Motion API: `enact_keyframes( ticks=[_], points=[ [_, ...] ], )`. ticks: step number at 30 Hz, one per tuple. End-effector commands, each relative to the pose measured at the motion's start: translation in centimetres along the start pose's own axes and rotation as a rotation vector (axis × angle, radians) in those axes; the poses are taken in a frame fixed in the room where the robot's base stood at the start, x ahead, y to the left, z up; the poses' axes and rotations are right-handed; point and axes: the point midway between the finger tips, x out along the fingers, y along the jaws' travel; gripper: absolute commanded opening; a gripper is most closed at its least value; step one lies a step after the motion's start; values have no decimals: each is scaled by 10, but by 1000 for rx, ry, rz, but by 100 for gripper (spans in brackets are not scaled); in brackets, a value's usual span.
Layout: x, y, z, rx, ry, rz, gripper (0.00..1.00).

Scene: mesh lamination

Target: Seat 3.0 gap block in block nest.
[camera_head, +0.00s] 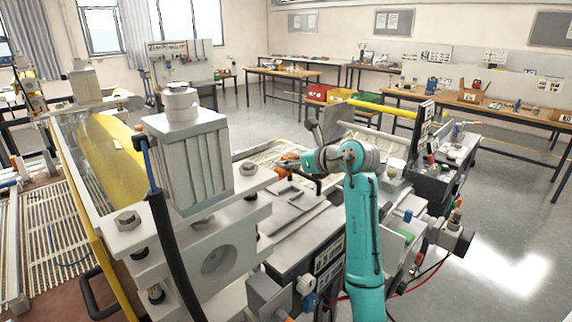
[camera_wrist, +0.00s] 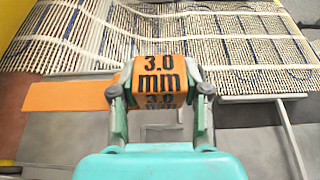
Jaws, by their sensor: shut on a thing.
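The 3.0 gap block (camera_wrist: 159,78) is orange with black "3.0 mm" lettering and sits between the two fingers of my gripper (camera_wrist: 160,97) in the wrist view. The gripper is shut on it. In the head view my gripper (camera_head: 290,162) is small, at the end of my teal arm, above the grey machine bed. A flat orange piece (camera_wrist: 68,96) lies left of the block in the wrist view. I cannot make out the block nest for sure; a pale outlined plate area (camera_wrist: 160,133) shows below the block, partly hidden by my gripper.
A ribbed mesh sheet (camera_wrist: 220,45) spreads beyond the block. In the head view a large grey motor housing (camera_head: 190,160) stands left of my arm, and a yellow roller (camera_head: 110,155) lies farther left. Workbenches (camera_head: 285,75) line the back, with open floor between.

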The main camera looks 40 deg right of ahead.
Motion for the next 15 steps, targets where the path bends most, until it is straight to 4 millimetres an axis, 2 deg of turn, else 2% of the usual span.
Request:
enact_keyframes(
  ticks=[15],
  points=[
    [2, 0, -5, 1, 1, 1, 2]
  ],
)
